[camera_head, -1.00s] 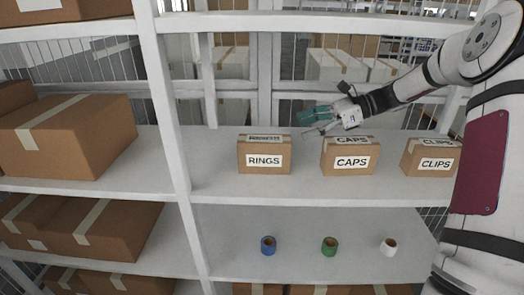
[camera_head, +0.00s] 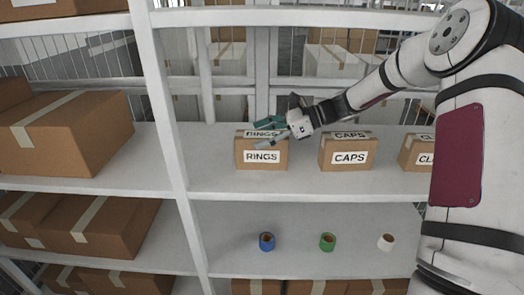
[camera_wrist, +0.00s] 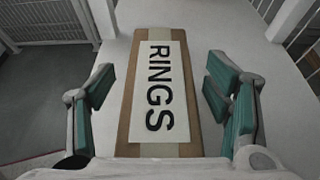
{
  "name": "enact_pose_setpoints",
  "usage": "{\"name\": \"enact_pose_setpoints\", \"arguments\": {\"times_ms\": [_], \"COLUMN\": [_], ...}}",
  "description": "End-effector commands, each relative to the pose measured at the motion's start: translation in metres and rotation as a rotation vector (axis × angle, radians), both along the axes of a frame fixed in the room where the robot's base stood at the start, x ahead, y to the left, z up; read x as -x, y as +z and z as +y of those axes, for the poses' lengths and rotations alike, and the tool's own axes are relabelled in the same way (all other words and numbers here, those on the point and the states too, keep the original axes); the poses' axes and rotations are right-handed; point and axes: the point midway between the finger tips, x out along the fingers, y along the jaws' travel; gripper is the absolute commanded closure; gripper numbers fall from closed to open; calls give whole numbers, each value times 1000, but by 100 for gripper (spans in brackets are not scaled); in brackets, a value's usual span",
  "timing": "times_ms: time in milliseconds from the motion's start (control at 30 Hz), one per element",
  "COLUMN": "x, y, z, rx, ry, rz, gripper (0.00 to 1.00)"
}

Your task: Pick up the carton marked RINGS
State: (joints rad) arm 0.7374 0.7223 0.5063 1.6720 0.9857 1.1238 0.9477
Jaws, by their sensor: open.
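The carton marked RINGS (camera_head: 261,155) is a brown box with a white label, standing upright on the middle shelf at the left of a row of three cartons. Its labelled top (camera_wrist: 160,95) fills the middle of the wrist view. My gripper (camera_head: 262,134) is at the carton's top in the head view and partly covers its upper edge. In the wrist view the green-padded fingers (camera_wrist: 160,100) are open, one on each side of the carton, with a gap on both sides. Whether the fingertips are below the carton's top cannot be told.
The CAPS carton (camera_head: 346,153) and the CLIPS carton (camera_head: 416,153) stand to the right on the same shelf (camera_head: 310,186). A white upright (camera_head: 165,110) is at the left. Blue (camera_head: 267,242), green (camera_head: 327,242) and white (camera_head: 386,242) rolls sit on the shelf below.

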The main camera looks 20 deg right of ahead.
Motion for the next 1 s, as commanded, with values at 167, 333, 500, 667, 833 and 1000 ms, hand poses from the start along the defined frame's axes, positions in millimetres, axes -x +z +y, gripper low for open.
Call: {"name": "enact_pose_setpoints", "arguments": {"times_ms": [167,333,500,667,833,1000], "x": [0,0,0,0,0,0], "y": [0,0,0,0,3,16], "z": [1,1,1,1,1,1], "rx": [0,0,0,0,1,0], "ry": [0,0,0,1,1,2], "rz": [0,-1,-1,-2,-2,-5], "gripper": [28,53,92,93,93,93]}}
